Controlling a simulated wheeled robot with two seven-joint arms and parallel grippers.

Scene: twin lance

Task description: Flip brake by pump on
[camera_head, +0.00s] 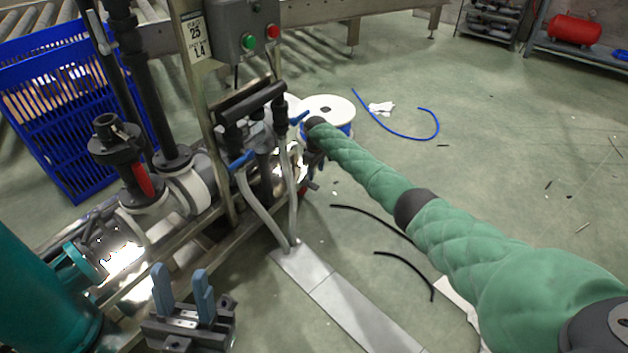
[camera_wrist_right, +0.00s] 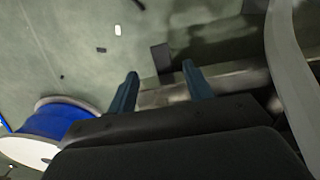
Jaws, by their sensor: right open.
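The pump skid, with dark pipes (camera_head: 147,85) and a teal motor (camera_head: 40,290), fills the left of the head view. A grey control box (camera_head: 240,30) with a green and a red button is on its post. A red lever (camera_head: 142,180) sits on a black valve, and blue handles (camera_head: 241,160) show near the hoses. I cannot tell which part is the brake. My left gripper (camera_head: 183,280) is open and empty at the lower left. My right gripper (camera_wrist_right: 160,70) is open and empty in the wrist view; in the head view it is mostly hidden beside the skid.
A white and blue spool (camera_head: 325,110) stands behind my right arm and also shows in the wrist view (camera_wrist_right: 50,125). Grey hoses (camera_head: 262,215) run down to a floor cable cover (camera_head: 345,305). Blue and black hose pieces lie on the floor. A blue crate (camera_head: 60,110) stands left.

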